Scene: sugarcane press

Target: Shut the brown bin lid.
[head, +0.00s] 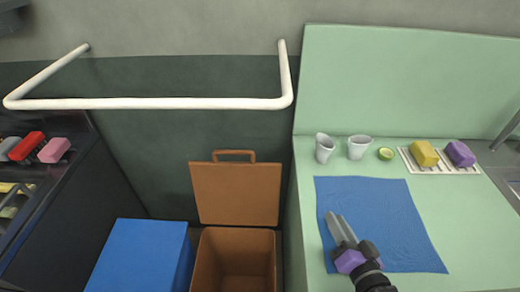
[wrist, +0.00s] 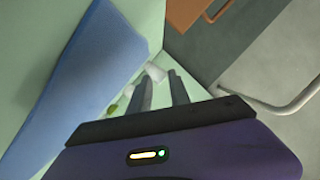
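The brown bin (head: 205,262) stands on the floor between the blue box and the green counter. Its lid (head: 235,193) is open, standing upright behind the opening, with a handle loop (head: 234,154) on its top edge. A brown piece, probably the lid, shows at the top of the wrist view (wrist: 190,12). My gripper (head: 337,216) is over the blue mat, to the right of the bin and apart from the lid. In the wrist view, its two fingers (wrist: 163,84) are spread with nothing held between them.
A blue box (head: 140,256) stands left of the bin. A white rail (head: 150,103) runs along the wall above the lid. The green counter (head: 470,230) holds a blue mat (head: 385,215), two cups (head: 359,147), a lime piece (head: 386,154) and a rack with yellow and purple blocks.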

